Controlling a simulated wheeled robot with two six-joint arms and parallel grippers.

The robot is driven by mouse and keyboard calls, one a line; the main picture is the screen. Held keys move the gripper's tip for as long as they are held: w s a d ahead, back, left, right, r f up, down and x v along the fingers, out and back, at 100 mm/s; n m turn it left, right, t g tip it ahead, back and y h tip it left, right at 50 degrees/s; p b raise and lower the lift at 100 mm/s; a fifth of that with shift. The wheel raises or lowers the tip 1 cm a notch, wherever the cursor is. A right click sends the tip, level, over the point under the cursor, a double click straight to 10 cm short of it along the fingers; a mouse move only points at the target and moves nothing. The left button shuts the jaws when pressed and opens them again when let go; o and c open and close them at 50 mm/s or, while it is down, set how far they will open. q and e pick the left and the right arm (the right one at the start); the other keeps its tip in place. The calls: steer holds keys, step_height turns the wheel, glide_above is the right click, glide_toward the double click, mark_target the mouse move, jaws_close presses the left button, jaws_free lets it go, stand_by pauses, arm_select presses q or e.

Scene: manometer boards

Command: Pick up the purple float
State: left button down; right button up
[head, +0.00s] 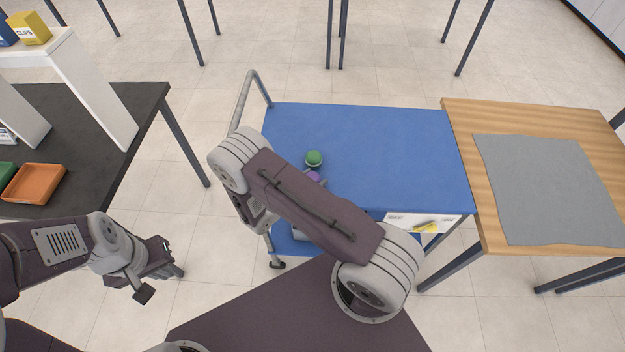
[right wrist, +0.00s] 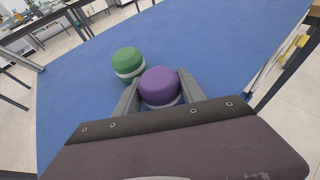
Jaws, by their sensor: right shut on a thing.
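The purple float (right wrist: 159,87) is a rounded purple piece with a pale band at its base. In the right wrist view it sits between the two fingers of my right gripper (right wrist: 160,92), which is shut on it. In the head view only a small bit of the purple float (head: 314,176) shows past my right arm, at the blue cart top, and my right gripper's fingers are hidden. I cannot tell whether the float touches the cart. My left gripper (head: 162,283) is open and empty at the lower left, over the floor.
A green float (head: 314,158) with a pale band stands close beside the purple one on the blue cart (head: 400,150). A wooden table (head: 462,130) with a grey mat (head: 550,190) is at right. A dark table with an orange tray (head: 34,182) is at left.

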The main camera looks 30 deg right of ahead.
mark_target(316, 176)
steer(key=r, duration=0.4)
steer(key=shift+s+d+r, duration=0.35)
steer(key=shift+d, duration=0.05)
steer(key=s+d+r+p, duration=0.1)
steer(key=s+d+r, duration=0.5)
steer(key=s+d, duration=0.1)
steer(key=shift+s+d+p, duration=0.2)
steer(key=shift+d+p, duration=0.15)
